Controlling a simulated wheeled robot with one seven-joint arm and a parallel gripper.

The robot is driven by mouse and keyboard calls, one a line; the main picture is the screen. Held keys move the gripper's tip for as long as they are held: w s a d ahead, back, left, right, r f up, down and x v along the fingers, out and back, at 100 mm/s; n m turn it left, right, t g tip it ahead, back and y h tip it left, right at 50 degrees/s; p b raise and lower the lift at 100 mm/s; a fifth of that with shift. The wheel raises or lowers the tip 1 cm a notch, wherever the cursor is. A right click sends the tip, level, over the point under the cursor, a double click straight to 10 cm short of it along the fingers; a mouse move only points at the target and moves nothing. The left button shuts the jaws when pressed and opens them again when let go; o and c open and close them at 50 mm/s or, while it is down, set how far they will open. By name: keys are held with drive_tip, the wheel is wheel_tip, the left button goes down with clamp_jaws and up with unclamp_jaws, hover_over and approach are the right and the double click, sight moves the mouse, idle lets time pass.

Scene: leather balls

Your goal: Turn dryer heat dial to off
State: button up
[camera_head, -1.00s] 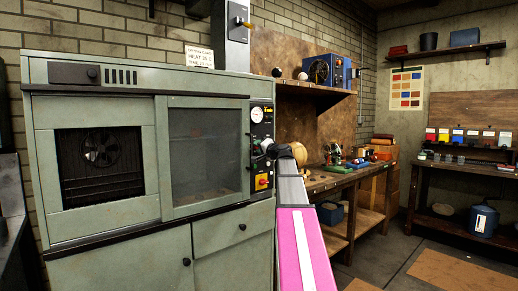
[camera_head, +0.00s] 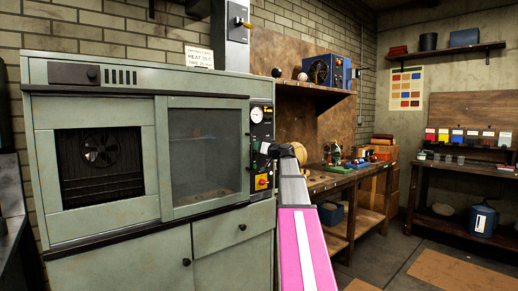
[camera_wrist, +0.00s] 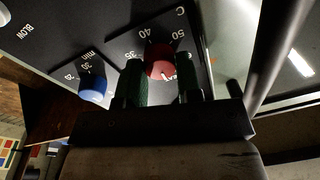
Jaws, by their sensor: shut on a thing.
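The dryer (camera_head: 205,215) is a grey-green cabinet with a dark control panel (camera_head: 262,114) at its right edge. In the wrist view the red heat dial (camera_wrist: 158,60) sits on a black panel with a white scale marked 40, 50 and C. My gripper (camera_wrist: 163,77) is shut on the red dial, one dark green finger on each side. The fingers cover part of the dial and its scale. A blue dial (camera_wrist: 93,88) marked "min" is to its left. In the head view my gripper (camera_head: 267,149) is at the panel, and the heat dial is hidden there.
A red and yellow switch (camera_head: 262,182) is low on the panel. A gauge (camera_head: 257,114) is above my gripper. A wooden workbench (camera_head: 347,180) with tools stands to the right of the dryer. The floor at the right is mostly open.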

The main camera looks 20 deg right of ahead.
drive_tip(key=shift+f+n, duration=0.1)
drive_tip(key=shift+n, duration=0.3)
drive_tip(key=o, duration=0.9)
drive_tip(key=shift+o, duration=0.2)
drive_tip(key=r+v, duration=0.1)
drive_tip(key=v, duration=0.9)
drive_tip(key=shift+s+f, duration=0.4)
drive_tip(key=shift+f, duration=0.1)
drive_tip(key=shift+d, duration=0.1)
